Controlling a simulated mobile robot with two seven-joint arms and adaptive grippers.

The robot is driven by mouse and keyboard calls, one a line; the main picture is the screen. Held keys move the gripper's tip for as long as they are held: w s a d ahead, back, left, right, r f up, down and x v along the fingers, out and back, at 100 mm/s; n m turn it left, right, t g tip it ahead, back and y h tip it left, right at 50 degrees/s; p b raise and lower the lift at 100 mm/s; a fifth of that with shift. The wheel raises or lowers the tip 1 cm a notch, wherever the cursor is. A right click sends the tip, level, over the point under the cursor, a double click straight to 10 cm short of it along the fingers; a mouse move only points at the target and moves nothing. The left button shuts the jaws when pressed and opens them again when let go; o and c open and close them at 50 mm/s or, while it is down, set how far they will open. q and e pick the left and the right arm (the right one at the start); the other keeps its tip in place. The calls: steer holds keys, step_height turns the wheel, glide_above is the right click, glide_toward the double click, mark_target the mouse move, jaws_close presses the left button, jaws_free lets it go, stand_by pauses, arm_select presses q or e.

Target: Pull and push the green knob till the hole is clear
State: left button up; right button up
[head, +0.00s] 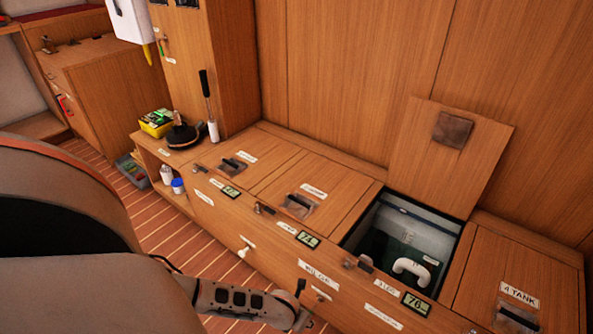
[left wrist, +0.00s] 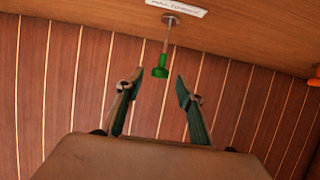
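The green knob (left wrist: 160,70) hangs at the end of a thin metal rod from a wooden panel under a white label, in the left wrist view. My left gripper (left wrist: 160,82) is open and empty, its two fingers pointing toward the knob. The knob appears between the fingertips in the picture, with no visible contact. In the head view my left forearm (head: 240,301) reaches along the front of the locker bench; I cannot make out the green knob there. An open hatch (head: 440,222) shows a white bent pipe (head: 412,267) over a dark, greenish interior. My right gripper is not in view.
The hatch lid (head: 450,150) leans on the back wall. Closed, latched lids lie either side of the opening. A white knob (head: 243,252) sticks out of the bench front. An orange item (left wrist: 315,78) shows at the wrist view's right edge.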

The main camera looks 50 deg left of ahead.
arm_select(q)
steer(key=v, duration=0.9)
steer(key=shift+s, duration=0.1)
